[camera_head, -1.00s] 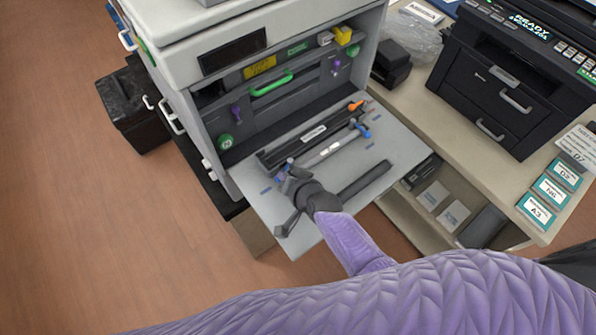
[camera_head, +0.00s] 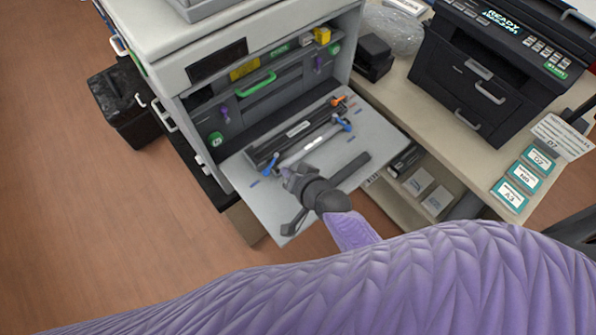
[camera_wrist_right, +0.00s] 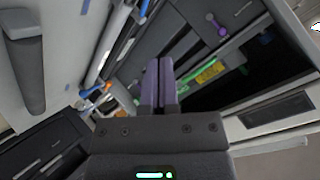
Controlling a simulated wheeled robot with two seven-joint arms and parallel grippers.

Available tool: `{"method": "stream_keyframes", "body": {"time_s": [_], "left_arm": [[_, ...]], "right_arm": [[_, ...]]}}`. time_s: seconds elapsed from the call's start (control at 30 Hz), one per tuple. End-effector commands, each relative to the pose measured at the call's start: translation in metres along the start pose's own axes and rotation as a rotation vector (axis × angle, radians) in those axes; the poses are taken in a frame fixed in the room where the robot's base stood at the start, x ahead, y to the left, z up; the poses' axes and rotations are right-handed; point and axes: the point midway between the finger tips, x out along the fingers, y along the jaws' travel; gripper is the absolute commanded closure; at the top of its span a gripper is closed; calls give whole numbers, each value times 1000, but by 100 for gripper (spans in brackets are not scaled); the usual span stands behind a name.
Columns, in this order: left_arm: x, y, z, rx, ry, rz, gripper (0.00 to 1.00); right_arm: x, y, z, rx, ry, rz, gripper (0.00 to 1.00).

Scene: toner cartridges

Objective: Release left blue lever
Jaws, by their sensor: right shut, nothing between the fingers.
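The left blue lever (camera_head: 269,164) is at the left end of the dark cartridge unit (camera_head: 262,152) on the open printer door, slanting toward the front. The right blue lever (camera_head: 345,124) is at the unit's other end, near an orange part (camera_head: 338,101). My right gripper (camera_head: 287,174) is just right of the left lever, apart from it as far as I can tell. In the right wrist view its fingers (camera_wrist_right: 160,84) are shut and empty. A blue part (camera_wrist_right: 118,18) shows at the top there; I cannot tell which lever it is. My left gripper is not in view.
Inside the printer are a green handle (camera_head: 256,84) and purple knobs (camera_head: 224,113). A black printer (camera_head: 480,75) stands on the table at right. A black bin (camera_head: 122,108) is at left.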

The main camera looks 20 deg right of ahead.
Motion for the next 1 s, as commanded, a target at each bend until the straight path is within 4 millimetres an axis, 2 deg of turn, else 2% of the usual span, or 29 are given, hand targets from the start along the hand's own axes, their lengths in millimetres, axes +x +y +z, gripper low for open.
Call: {"method": "stream_keyframes", "body": {"time_s": [0.03,0.1,0.23,0.83,0.93,1.0], "left_arm": [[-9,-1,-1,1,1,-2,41],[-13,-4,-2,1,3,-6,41],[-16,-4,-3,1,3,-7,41],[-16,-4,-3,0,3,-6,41],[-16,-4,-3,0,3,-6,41],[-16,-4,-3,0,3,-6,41]], "right_arm": [[-13,-3,0,1,-1,1,100],[-24,-4,2,2,0,1,100],[-38,-6,5,1,1,1,100],[-45,-7,6,-24,-19,2,100],[-62,-11,6,-136,-107,22,100],[-81,-12,6,-237,-186,54,100]]}}
